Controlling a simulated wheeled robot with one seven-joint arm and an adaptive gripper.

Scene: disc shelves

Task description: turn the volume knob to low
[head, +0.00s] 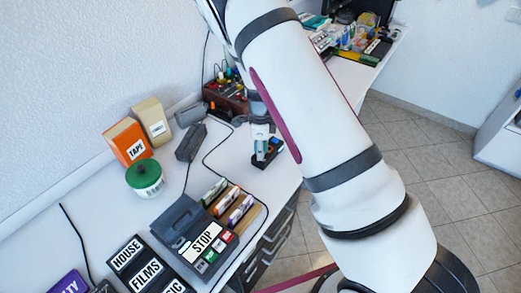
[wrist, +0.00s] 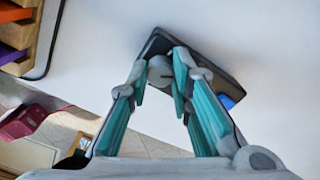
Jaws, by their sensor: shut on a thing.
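A small dark box (wrist: 224,80) lies on the white table and shows at the top middle of the wrist view. It also shows in the head view (head: 259,161), below my gripper. A round grey volume knob (wrist: 160,72) is on it. My gripper (wrist: 161,66) has its teal-padded fingers on either side of the knob and is shut on it. In the head view my gripper (head: 264,148) points down at the box near the table's right edge. The fingers hide part of the box, and I cannot read the knob's setting.
A dark desk device marked STOP (head: 183,214) stands at the front, beside a wooden rack of small cases (head: 232,204). A green-lidded jar (head: 146,178) and an orange TAPE box (head: 128,142) are at the left. A dark cable crosses the table.

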